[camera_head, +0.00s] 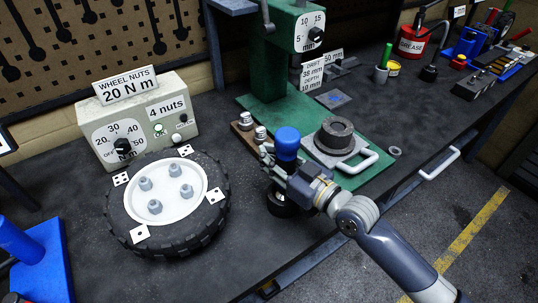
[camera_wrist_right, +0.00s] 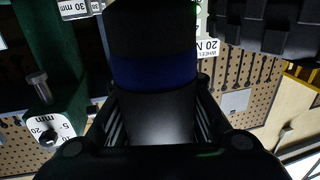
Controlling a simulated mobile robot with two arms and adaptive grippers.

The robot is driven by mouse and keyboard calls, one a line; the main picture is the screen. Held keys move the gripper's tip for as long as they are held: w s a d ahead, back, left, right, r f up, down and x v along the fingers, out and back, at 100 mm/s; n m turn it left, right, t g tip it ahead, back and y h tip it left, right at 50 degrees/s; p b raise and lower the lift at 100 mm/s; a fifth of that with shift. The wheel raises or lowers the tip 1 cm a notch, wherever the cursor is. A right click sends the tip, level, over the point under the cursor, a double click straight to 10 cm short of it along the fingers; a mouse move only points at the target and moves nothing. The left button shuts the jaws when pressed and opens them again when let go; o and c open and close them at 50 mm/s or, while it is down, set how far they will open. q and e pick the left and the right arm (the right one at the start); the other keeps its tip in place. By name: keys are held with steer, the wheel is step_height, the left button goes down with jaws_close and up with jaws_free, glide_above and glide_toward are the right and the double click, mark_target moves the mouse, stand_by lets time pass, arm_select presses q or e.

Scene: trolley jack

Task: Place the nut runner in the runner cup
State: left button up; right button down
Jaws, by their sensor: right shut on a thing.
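The nut runner (camera_head: 287,140), a cylinder with a bright blue top, stands upright in my right gripper (camera_head: 283,168), which is shut on it. In the right wrist view the runner (camera_wrist_right: 153,75) fills the middle as a dark body with a blue band, between the two fingers (camera_wrist_right: 155,115). A round black cup-like piece (camera_head: 279,208), probably the runner cup, sits on the bench directly below the gripper. The gripper hides the runner's lower part, so I cannot tell whether its end is inside the cup. My left gripper is not in view.
A wheel (camera_head: 216,224) with several nuts lies left of the gripper, before the torque box (camera_head: 180,98). A green press (camera_head: 268,75) stands behind. A grey plate with a handle (camera_head: 355,163) and a dark ring lies close to the right. The front bench edge is near.

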steer(key=c, duration=1.4)
jaws_free()
steer(key=b, duration=0.2)
glide_toward(293, 172)
steer(key=shift+x, duration=2.55)
steer(key=shift+f, duration=0.1)
